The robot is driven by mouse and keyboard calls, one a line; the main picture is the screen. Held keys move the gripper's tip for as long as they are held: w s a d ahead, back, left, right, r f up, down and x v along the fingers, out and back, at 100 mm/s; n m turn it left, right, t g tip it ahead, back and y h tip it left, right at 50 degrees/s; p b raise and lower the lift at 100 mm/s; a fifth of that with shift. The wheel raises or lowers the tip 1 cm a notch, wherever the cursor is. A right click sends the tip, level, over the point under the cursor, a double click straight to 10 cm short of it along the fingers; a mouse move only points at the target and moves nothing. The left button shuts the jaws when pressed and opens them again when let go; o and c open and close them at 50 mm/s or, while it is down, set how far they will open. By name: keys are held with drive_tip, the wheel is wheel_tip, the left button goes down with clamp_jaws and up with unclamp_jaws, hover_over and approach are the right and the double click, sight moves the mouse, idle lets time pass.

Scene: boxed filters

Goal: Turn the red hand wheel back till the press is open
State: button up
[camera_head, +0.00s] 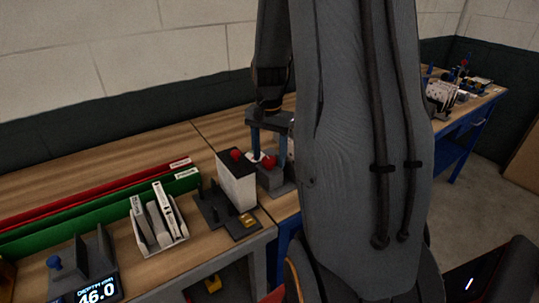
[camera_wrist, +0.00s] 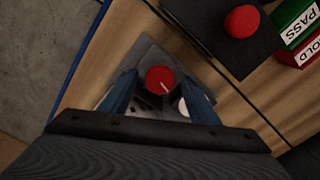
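The red hand wheel (camera_wrist: 160,80) is a round red disc with a white line on it, on the grey press (camera_wrist: 150,53). In the head view the wheel (camera_head: 269,160) is partly hidden by my gripper's fingers. My gripper (camera_wrist: 159,87) is open, its two blue fingers on either side of the wheel with small gaps showing. In the head view my gripper (camera_head: 268,145) points down over the press (camera_head: 278,182). A pale round part (camera_wrist: 184,106) shows beside the right finger. How far the press is open cannot be told.
A white box with a black top (camera_head: 238,185) and a red knob (camera_head: 237,154) stands close left of the press. A white rack (camera_head: 160,226), green (camera_head: 110,204) and red (camera_head: 100,192) trays and a 46.0 display (camera_head: 97,292) lie further left. My arm hides the middle.

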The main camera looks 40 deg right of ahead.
sight(270, 160)
wheel_tip(270, 160, up, 8)
drive_tip(key=shift+f+b, duration=0.1)
drive_tip(key=shift+b, duration=0.9)
